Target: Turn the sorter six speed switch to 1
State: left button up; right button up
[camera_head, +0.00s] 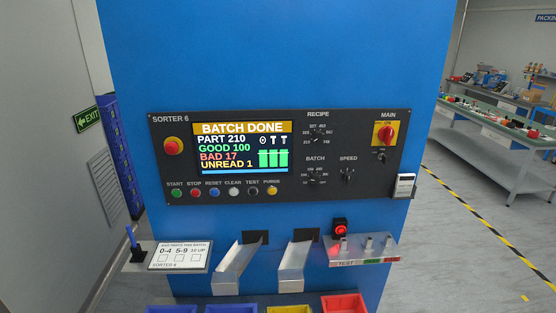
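The speed switch (347,175) is a small dark rotary knob under the label SPEED, at the lower right of the black SORTER 6 panel (215,197). Its marks are too small to read, so I cannot tell its setting. The panel is on the front of a tall blue cabinet (280,60). The screen (242,148) reads BATCH DONE, PART 210, GOOD 100, BAD 17, UNREAD 1. Neither of my grippers is in view.
The batch knob (313,180), recipe knob (318,137) and red main switch (387,133) surround the speed switch. A red stop button (172,146) is at left. Metal chutes (237,267) and a shelf (372,249) project below. Space before the panel looks clear.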

aim_at(346, 176)
jog(key=i+l+u, duration=0.2)
jog(key=i, duration=0.3)
jog(key=i+l+u, duration=0.25)
jog(key=i+l, duration=0.25)
